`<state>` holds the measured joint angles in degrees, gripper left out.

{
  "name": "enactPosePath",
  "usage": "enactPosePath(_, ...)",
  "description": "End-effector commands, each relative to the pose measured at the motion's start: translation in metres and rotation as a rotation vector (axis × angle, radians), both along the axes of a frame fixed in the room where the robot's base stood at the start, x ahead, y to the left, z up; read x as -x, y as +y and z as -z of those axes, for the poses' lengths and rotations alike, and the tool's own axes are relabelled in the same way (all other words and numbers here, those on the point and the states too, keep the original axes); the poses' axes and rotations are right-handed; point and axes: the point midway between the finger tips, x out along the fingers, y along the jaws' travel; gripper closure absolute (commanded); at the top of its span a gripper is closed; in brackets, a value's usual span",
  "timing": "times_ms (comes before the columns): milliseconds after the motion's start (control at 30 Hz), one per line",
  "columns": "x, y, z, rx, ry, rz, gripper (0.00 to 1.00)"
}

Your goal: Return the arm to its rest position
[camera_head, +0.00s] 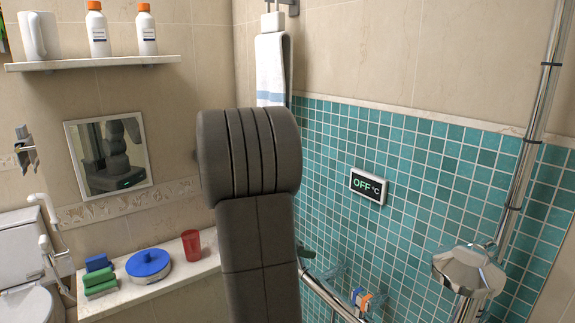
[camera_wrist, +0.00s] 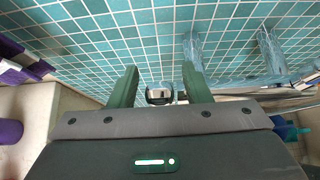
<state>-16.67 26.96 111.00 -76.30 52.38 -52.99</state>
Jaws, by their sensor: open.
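My gripper (camera_wrist: 159,75) shows in the wrist view with its two green fingers spread apart and nothing held between them. A small chrome fitting (camera_wrist: 158,94) shows in the gap between the fingers, and I cannot tell how far off it is. Beyond the fingertips is a teal tiled wall. In the head view my dark grey arm rises through the middle of the picture and hides what is behind it.
A vanity ledge (camera_head: 150,291) at the left holds a blue-lidded round container (camera_head: 148,265), a red cup (camera_head: 191,245) and stacked blue and green blocks (camera_head: 99,277). A shelf (camera_head: 95,62) carries bottles. A chrome pole (camera_head: 530,140) and shower fitting (camera_head: 468,270) stand at the right.

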Motion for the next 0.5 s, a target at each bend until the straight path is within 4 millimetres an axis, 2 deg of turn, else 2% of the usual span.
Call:
enactPosePath(167, -0.0049, -0.0071, 0.0059, 0.0, -0.001, 0.001, 0.56)
enactPosePath(500, -0.0054, -0.0075, 0.0067, -0.001, -0.001, 0.0, 0.56)
